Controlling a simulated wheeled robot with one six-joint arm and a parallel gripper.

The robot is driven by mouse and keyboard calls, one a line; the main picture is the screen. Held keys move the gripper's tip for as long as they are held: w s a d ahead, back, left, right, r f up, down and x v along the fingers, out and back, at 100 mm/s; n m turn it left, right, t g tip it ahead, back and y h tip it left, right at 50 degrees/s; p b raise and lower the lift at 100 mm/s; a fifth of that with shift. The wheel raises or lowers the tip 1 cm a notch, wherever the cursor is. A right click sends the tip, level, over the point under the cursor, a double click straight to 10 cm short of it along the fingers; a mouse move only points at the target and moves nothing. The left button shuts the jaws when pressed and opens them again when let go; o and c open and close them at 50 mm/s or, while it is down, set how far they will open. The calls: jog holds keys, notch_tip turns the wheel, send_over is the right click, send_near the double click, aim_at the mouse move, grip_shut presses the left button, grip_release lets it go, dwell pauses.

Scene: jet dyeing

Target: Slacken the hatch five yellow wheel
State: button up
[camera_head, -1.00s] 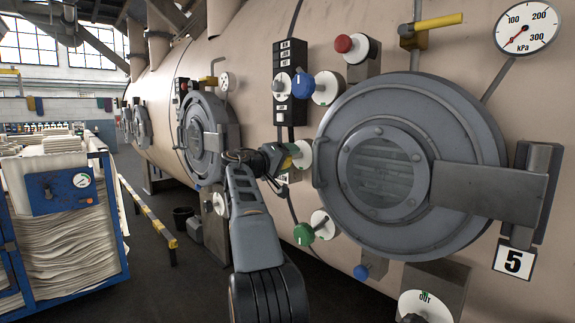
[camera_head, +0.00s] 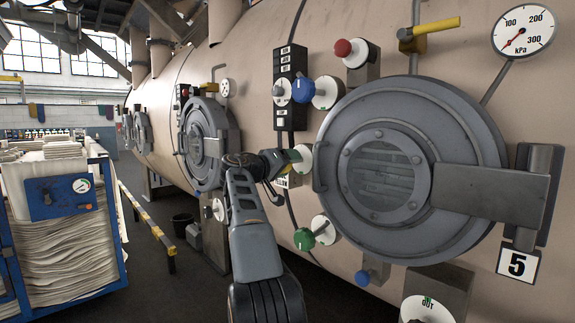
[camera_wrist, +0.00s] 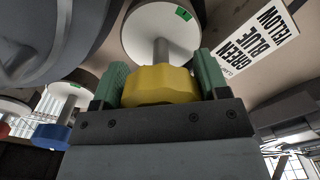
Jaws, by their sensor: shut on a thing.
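The round grey hatch five (camera_head: 462,135) is on the beige vessel wall, with its "5" sign (camera_head: 516,264) at lower right. My gripper (camera_head: 290,156) is at the wall just left of this hatch. In the wrist view, the yellow wheel (camera_wrist: 160,84) sits between the green fingers of my gripper (camera_wrist: 162,76), which are shut on it from both sides. A grey stem joins the wheel to a white disc (camera_wrist: 165,28) with a small green mark. In the head view my gripper mostly hides the wheel.
A blue wheel (camera_head: 303,88) is above my gripper and a green wheel (camera_head: 305,239) below. A red knob (camera_head: 343,48) is higher up. A label (camera_wrist: 258,42) reading green, blue, yellow is beside the wheel. A blue-framed cart (camera_head: 60,198) stands at left.

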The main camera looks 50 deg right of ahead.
jog(key=o, duration=0.9)
jog(key=shift+a, duration=0.1)
jog(key=a, duration=0.9)
jog(key=w+a, duration=0.1)
jog(key=a, duration=0.3)
jog(key=shift+a+b, duration=0.3)
jog(key=shift+b, duration=0.05)
